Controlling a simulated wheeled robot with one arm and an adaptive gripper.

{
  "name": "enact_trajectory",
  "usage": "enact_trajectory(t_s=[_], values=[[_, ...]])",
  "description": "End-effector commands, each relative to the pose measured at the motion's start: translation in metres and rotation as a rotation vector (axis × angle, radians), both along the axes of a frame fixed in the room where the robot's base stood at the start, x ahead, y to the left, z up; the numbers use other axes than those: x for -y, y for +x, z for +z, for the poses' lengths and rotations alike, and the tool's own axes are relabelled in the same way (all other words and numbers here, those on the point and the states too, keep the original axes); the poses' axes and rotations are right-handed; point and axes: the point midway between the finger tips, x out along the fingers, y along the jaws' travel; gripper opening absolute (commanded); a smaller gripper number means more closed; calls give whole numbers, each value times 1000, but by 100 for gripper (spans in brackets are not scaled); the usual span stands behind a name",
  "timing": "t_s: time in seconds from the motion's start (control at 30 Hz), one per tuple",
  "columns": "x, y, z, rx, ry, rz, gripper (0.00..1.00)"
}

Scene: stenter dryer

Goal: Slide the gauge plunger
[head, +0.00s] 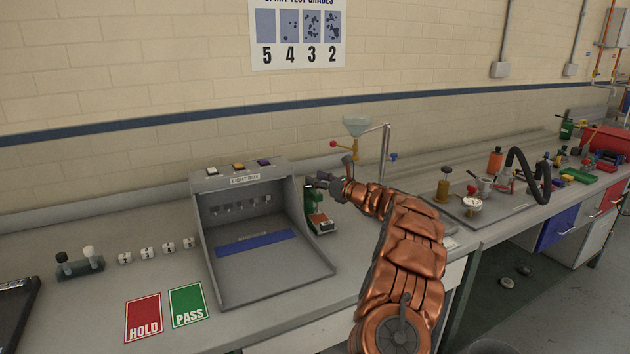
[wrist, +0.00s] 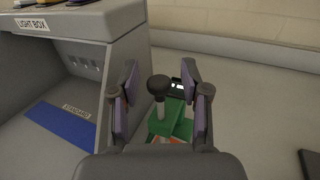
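The green gauge (wrist: 183,128) stands on the bench just right of the light box. Its plunger has a round dark knob (wrist: 157,86) on a pale stem. The gauge body also shows in the head view (head: 312,204), partly below my gripper. My gripper (wrist: 160,75) is open, with one finger to the left of the knob and one to the right in the wrist view. Gaps show between the knob and both fingers. In the head view my gripper (head: 322,182) is over the gauge and hides its top.
The grey light box (head: 320,262) stands close on the left. A funnel stand (head: 386,150) is behind my arm. HOLD (head: 144,318) and PASS (head: 188,305) cards lie at the front left. In the wrist view, the bench right of the gauge (wrist: 245,105) is mostly clear.

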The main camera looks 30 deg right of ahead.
Motion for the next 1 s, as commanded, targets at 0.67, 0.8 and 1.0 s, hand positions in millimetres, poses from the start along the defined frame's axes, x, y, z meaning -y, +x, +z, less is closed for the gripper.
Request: enact_trajectory(t_s=[0.67, 0.8, 1.0], values=[[0, 0, 0, 0, 0, 0, 0], [0, 0, 0, 0, 0, 0, 0], [0, 0, -7, 0, 1, 0, 0]])
